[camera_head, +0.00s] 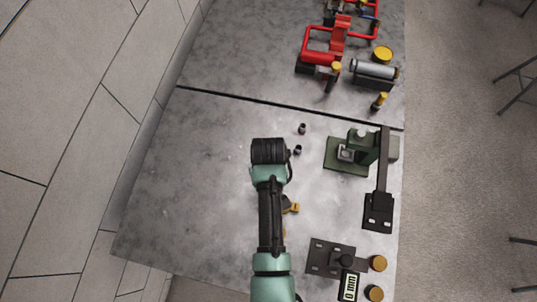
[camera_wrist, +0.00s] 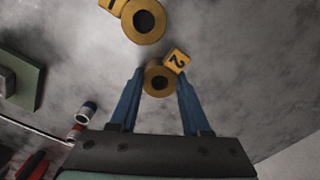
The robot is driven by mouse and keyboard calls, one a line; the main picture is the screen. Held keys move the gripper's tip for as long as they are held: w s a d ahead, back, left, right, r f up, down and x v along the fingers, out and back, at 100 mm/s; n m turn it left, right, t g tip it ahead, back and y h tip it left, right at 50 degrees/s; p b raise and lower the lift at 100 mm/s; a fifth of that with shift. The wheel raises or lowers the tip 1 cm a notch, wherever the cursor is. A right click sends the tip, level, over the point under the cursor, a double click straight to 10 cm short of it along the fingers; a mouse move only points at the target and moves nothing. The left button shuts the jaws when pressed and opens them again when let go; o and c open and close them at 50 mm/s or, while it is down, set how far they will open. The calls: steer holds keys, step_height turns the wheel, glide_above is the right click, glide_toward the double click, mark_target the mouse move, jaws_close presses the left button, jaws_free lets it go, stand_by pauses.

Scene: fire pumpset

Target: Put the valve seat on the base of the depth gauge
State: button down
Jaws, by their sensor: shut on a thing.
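In the wrist view, my gripper (camera_wrist: 160,80) has its two blue fingers on either side of a brass ring, the valve seat (camera_wrist: 148,88), with a yellow tag marked 2. The jaws are shut on it. In the head view my arm hides the gripper; a small yellow piece (camera_head: 291,208) shows beside the arm. The depth gauge (camera_head: 350,287), with a display reading 0 mm, stands at the lower right in the head view. Its dark flat base plate (camera_head: 318,259) lies to the right of my arm. No valve seat is visible on that plate.
A second tagged brass ring (camera_wrist: 134,32) lies beyond the held one. A green fixture (camera_head: 338,165) with a dark lever stands farther up. Two small dark pieces (camera_head: 302,129) lie near my arm. The table's left side is clear.

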steer(key=shift+f, duration=0.2)
steer(key=shift+c, duration=1.8)
jaws_free()
